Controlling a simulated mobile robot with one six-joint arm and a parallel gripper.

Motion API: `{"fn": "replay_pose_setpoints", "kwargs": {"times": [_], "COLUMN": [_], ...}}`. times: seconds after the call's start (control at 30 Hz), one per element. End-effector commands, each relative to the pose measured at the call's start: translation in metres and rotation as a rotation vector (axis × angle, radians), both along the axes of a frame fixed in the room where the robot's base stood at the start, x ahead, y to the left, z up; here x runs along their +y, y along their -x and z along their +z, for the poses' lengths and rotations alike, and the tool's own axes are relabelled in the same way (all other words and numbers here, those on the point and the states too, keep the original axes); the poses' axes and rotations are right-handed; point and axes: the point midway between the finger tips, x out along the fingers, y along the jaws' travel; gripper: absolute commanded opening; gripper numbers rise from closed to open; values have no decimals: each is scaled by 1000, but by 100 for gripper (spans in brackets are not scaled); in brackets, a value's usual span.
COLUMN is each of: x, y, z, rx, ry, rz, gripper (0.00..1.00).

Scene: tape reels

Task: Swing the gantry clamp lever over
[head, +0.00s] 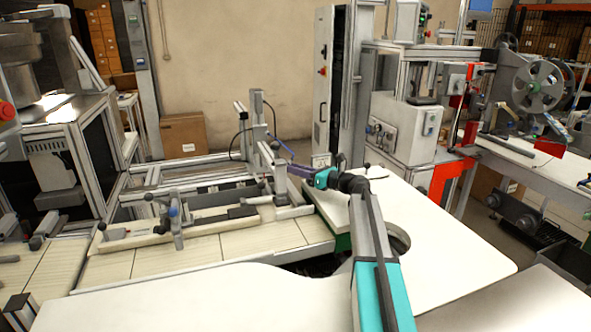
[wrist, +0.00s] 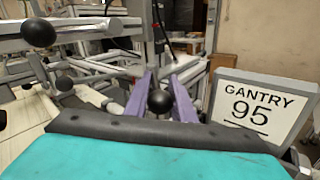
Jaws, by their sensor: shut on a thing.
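My gripper (head: 293,169), with purple fingers, reaches left from the end of my teal arm over the right end of the gantry frame (head: 294,212). In the wrist view my gripper (wrist: 161,82) is shut on a black ball knob (wrist: 159,103), which sits between the two purple fingers. This knob looks like the end of the clamp lever. The lever's shaft and pivot are hidden by the fingers and the dark edge of my wrist. A sign reading "GANTRY 95" (wrist: 258,108) stands right of the fingers.
A white table (head: 440,235) with a round opening lies under my arm. A cardboard box (head: 184,134) stands by the wall.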

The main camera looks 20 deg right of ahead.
Motion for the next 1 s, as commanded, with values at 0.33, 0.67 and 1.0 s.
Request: {"fn": "replay_pose_setpoints", "kwargs": {"times": [0.33, 0.67, 1.0], "x": [14, 31, 34], "y": [0, 9, 17], "z": [4, 5, 5], "rx": [-5, -6, -6], "ry": [-4, -7, -8], "rz": [-58, -177, -252], "gripper": [0, 0, 0]}}
